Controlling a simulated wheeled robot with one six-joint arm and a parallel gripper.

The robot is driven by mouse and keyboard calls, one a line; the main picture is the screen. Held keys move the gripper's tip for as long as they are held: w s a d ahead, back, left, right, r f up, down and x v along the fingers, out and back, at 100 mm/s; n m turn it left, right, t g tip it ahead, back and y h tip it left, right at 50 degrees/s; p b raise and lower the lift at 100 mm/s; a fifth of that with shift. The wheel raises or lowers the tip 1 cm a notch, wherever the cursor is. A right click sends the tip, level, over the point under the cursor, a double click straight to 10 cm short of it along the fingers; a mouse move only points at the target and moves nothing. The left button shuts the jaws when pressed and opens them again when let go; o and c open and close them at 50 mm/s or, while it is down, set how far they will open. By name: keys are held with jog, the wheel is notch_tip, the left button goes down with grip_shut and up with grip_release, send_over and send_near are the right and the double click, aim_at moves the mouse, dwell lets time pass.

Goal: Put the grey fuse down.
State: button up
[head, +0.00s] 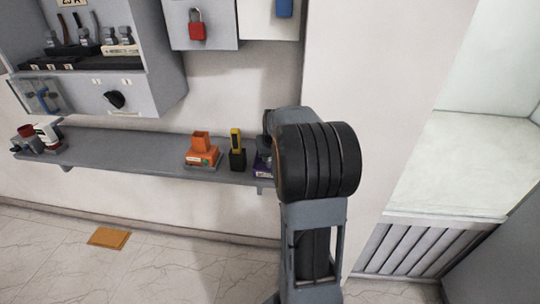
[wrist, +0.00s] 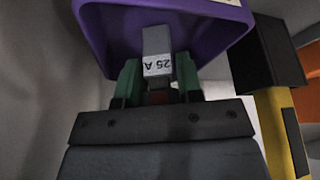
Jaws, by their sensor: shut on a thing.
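The grey fuse (wrist: 156,42), with a white label reading 25 A, is between the green fingertips of my gripper (wrist: 157,80) in the wrist view. My gripper is shut on it. A purple tray (wrist: 100,40) surrounds the fuse's far end in that view, and the fuse overlaps its inside. I cannot tell whether the fuse touches the tray floor. In the head view the purple tray (head: 262,173) shows at the right end of the shelf (head: 120,157), partly hidden by my arm. The fuse and fingertips are not clear there.
A black holder (head: 237,160) with a yellow tool (head: 235,138) stands just left of the purple tray. Left of that is an orange holder (head: 203,157). A cabinet with a red padlock (head: 197,25) hangs above. The shelf's middle is clear. An orange mat (head: 109,238) lies on the floor.

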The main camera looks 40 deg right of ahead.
jog(key=shift+f, duration=0.2)
jog(key=o, duration=1)
jog(key=shift+r, duration=0.1)
jog(key=shift+s+r, duration=0.1)
jog(key=shift+r, duration=0.5)
jog(key=p+v, duration=0.1)
jog(key=v, duration=0.9)
jog(key=s+a+f+n, duration=0.2)
jog(key=s+a+f, duration=0.2)
jog(key=s+a, duration=0.3)
jog(key=s+a+f+n+g+y, duration=0.1)
jog(key=s+a+f, duration=0.3)
jog(key=a, duration=1.1)
jog(key=s+n, duration=0.1)
jog(key=s, duration=0.2)
jog(key=shift+f+y, duration=0.15)
jog(key=shift+y, duration=0.15)
